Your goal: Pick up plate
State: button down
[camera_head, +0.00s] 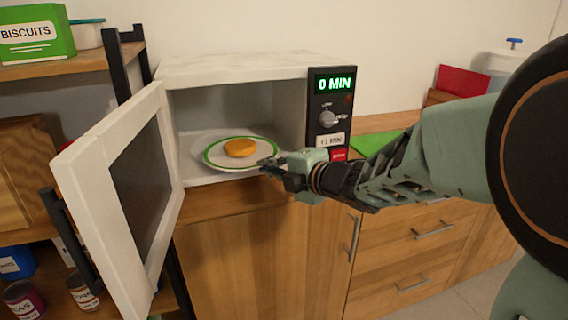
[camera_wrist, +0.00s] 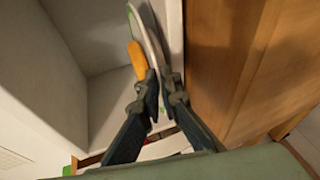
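The white plate (camera_head: 213,160) with a green rim is in the open microwave, near its front opening. A round orange-brown food item (camera_head: 240,148) lies on it. My gripper (camera_head: 270,165) reaches in from the right, at the plate's front right edge. In the wrist view, the plate (camera_wrist: 152,40) shows nearly edge-on with the orange food (camera_wrist: 137,60) beside it. The fingertips of my gripper (camera_wrist: 161,82) are close together, one on each side of the plate's rim, and appear shut on it. The exact contact is small and dark.
The microwave (camera_head: 235,68) has its door (camera_head: 120,190) swung wide open to the left. Its display reads 0 MIN. A shelf with a green biscuits box (camera_head: 38,35) stands at the left. Wooden drawers (camera_head: 415,250) are below right, and a green board (camera_head: 375,142) lies on the counter.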

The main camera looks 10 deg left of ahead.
jog(key=shift+s, duration=0.1)
jog(key=c, duration=2.6)
grip_release()
jog(key=o, duration=0.5)
jog(key=shift+d, duration=0.15)
jog(key=v, duration=0.7)
jog(key=shift+s+d+r, duration=0.1)
jog(key=shift+s, duration=0.05)
